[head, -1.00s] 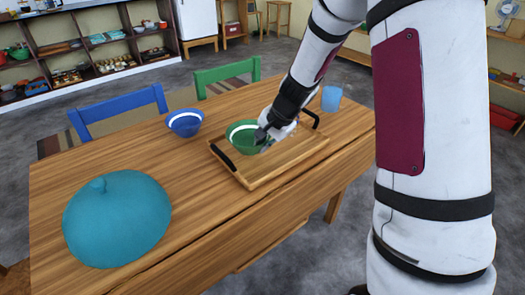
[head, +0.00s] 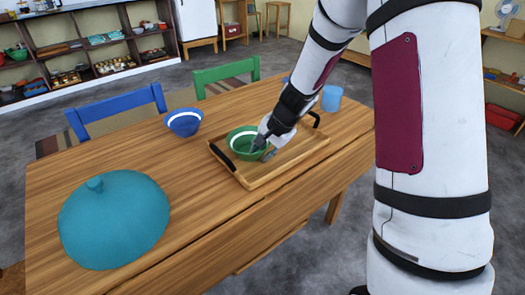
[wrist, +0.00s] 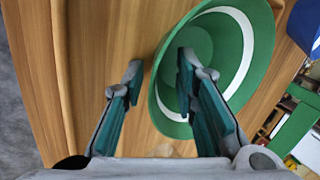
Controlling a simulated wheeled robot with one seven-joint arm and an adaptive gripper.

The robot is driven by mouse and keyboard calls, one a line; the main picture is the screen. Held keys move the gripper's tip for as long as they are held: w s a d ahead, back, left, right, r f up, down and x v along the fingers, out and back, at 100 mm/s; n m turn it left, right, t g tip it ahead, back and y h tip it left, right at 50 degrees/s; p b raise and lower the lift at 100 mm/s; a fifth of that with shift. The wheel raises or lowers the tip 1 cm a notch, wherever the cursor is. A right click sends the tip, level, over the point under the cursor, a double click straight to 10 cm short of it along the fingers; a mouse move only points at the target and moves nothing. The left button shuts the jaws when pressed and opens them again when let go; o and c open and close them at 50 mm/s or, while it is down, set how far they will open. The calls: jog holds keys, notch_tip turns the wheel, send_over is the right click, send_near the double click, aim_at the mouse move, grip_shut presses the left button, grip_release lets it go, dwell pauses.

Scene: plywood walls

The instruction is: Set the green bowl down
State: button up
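The green bowl (head: 236,148), with a white band inside, sits upright on the wooden tray (head: 255,181) toward its left end. It also shows in the wrist view (wrist: 255,70). My gripper (head: 262,149) is at the bowl's right side, low over the tray. In the wrist view my gripper (wrist: 160,68) has its fingers spread, one inside the bowl and one outside, with the rim between them. Gaps show between the fingers and the bowl wall. The bowl's underside is hidden.
A blue bowl (head: 184,124) stands behind the tray, a light blue cup (head: 331,98) beyond its right end. A large teal dome (head: 114,220) covers the table's left part. The tray has black handles. Blue (head: 117,109) and green (head: 226,76) chairs stand at the far edge.

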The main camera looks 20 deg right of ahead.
jog(key=p+v, duration=0.3)
jog(key=v, duration=0.9)
jog(key=s+a+r+n, duration=0.3)
jog(key=s+a+r, duration=0.1)
jog(key=s+r, duration=0.25)
jog(key=s+r+n+g+h, duration=0.1)
jog(key=s+r+n, duration=0.2)
jog(key=s, duration=1.1)
jog(key=s+a+r+n+g+h, duration=0.1)
jog(key=s+n, duration=0.4)
jog(key=s, duration=0.9)
jog(key=shift+a+r+n+g+h, duration=0.15)
jog(key=shift+r+n+g+h, duration=0.2)
jog(key=shift+r, duration=0.55)
notch_tip(320, 180, up, 12)
jog(key=t+p, duration=0.2)
jog(key=p, duration=0.9)
jog(key=shift+r, duration=0.25)
